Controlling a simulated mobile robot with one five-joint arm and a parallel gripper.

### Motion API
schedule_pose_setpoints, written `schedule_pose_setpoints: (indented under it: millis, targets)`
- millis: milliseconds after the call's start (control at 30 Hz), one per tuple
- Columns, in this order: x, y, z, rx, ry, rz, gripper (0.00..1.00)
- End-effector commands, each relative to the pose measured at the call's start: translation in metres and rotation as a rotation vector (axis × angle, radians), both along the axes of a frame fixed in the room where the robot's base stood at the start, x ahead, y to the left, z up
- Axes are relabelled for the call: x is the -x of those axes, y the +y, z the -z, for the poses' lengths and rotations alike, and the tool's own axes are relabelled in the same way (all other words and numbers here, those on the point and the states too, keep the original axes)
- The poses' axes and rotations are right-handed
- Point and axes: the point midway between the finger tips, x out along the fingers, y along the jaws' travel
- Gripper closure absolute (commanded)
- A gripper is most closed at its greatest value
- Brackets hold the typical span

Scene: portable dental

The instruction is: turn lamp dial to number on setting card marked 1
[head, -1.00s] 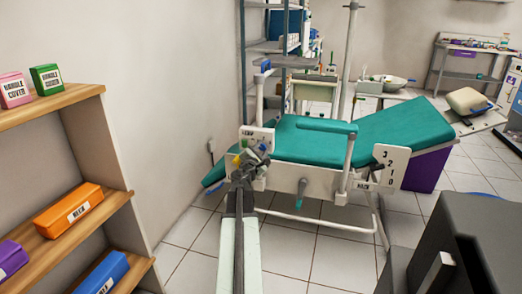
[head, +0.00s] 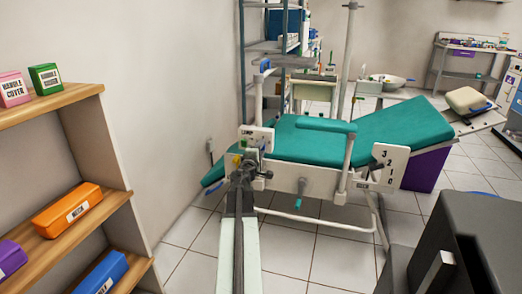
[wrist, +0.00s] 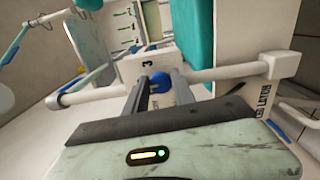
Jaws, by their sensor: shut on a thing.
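The blue lamp dial (wrist: 161,78) shows between the fingertips in the wrist view, in front of a white panel (wrist: 129,68). My gripper (wrist: 160,88) is shut on the dial, with one finger at each side. In the head view, my gripper (head: 252,160) is at the white lamp panel (head: 262,131) on the near left side of the teal chair and hides the dial. The dial's pointer and the other numbers cannot be made out. I cannot identify a setting card marked 1.
A white rail (wrist: 215,74) crosses beside the gripper. The wooden shelf (head: 75,228) with labelled boxes is at the left. Tiled floor lies open below the chair.

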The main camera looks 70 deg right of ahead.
Motion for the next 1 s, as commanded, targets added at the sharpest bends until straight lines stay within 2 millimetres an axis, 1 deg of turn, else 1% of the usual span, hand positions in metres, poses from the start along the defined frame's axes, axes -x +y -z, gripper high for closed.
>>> schedule_pose_setpoints:
  millis: [200,600,633,700,1000]
  targets:
    - [0.0008,0.0012,0.0008,-0.003,-0.039,0.002,1.0]
    - [0.0005,0.0015,0.0009,-0.003,-0.045,0.002,1.0]
    - [0.0005,0.0015,0.0009,-0.003,-0.045,0.002,0.67]
    - [0.0002,0.0014,0.0008,-0.003,-0.044,0.001,0.49]
    - [-0.0006,0.0013,0.0004,-0.002,-0.043,0.0,0.49]
